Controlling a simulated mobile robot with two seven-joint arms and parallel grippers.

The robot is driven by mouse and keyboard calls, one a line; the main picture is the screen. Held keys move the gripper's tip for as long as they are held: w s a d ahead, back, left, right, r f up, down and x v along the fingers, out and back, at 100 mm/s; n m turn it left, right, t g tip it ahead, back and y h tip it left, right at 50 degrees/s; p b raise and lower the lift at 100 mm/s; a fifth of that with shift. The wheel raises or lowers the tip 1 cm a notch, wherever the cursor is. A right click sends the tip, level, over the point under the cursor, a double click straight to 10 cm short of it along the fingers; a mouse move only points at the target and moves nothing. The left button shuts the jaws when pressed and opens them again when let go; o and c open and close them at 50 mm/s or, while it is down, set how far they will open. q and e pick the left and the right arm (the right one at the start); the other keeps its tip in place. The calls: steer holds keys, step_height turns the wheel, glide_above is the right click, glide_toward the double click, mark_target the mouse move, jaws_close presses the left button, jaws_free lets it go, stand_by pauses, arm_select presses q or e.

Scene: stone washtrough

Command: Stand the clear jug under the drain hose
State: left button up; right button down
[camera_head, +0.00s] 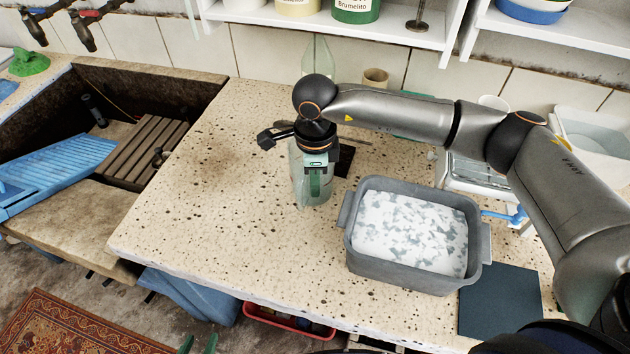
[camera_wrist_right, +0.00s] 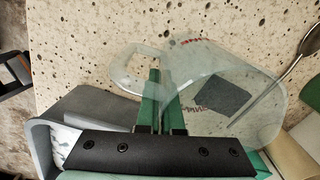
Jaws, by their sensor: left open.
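The clear jug (camera_head: 298,185) is on the speckled counter area, left of the grey tub; I cannot tell whether its base touches the counter. It also shows in the right wrist view (camera_wrist_right: 215,90), with its handle toward the fingers. My right gripper (camera_head: 318,185) is at the jug; in the right wrist view its green fingers (camera_wrist_right: 160,105) are close together on the handle. A blue tube (camera_head: 508,216), perhaps the drain hose, shows beside the white rack at the right, partly hidden by my arm. My left gripper (camera_head: 198,344) shows only two green fingertips, apart and empty, at the bottom edge.
A grey tub (camera_head: 364,268) with whitish, patchy contents stands on the counter between jug and blue tube. A dark blue mat (camera_head: 500,300) lies right of it. A white rack (camera_head: 470,183) stands behind. The stone trough (camera_head: 60,110) is left. The counter's left part is clear.

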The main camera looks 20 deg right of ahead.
steer(key=shift+f, duration=0.2)
steer(key=c, duration=1.1)
jaws_free()
steer(key=shift+r, duration=0.1)
steer(key=shift+r, duration=0.1)
